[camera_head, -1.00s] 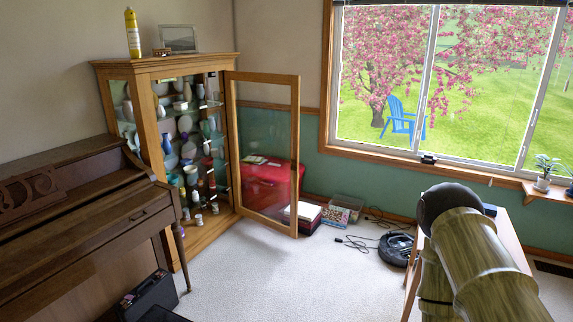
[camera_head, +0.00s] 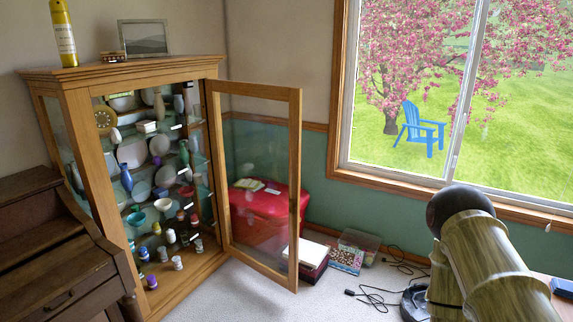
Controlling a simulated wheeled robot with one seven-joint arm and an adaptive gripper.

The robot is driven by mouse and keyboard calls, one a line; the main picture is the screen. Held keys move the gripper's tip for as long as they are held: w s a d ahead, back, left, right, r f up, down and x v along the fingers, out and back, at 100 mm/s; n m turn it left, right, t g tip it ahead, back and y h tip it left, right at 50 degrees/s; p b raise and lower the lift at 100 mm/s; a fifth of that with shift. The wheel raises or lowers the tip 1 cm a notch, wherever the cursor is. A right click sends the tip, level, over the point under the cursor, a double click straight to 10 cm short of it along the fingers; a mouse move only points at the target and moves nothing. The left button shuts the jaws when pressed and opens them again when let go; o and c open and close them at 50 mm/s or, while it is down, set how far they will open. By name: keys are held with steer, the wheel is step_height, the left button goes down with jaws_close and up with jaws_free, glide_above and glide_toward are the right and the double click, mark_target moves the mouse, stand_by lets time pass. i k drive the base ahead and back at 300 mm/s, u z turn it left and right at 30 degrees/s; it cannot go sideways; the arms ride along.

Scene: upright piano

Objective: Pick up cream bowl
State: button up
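The wooden display cabinet (camera_head: 75,110) stands at the left with its glass door (camera_head: 262,185) swung open to the right. Its shelves hold several bowls, plates, vases and cups. A pale bowl (camera_head: 163,204) sits on a lower shelf near a teal bowl (camera_head: 136,218). Another pale bowl (camera_head: 122,103) is on the top shelf. I cannot tell for sure which is the cream bowl. My arm shows at the lower right, apart from the cabinet. My gripper is not in view.
An upright piano (camera_head: 55,265) is at the lower left, close to the cabinet. The open door's frame stands out into the room. A red case (camera_head: 280,212), boxes, a black cable and a round black device (camera_head: 415,300) lie on the floor. Some carpet (camera_head: 250,300) is clear.

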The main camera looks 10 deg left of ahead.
mark_target(163, 205)
steer(key=i, duration=1.75)
steer(key=u, duration=2.25)
steer(key=i, duration=1.6)
steer(key=z, duration=0.65)
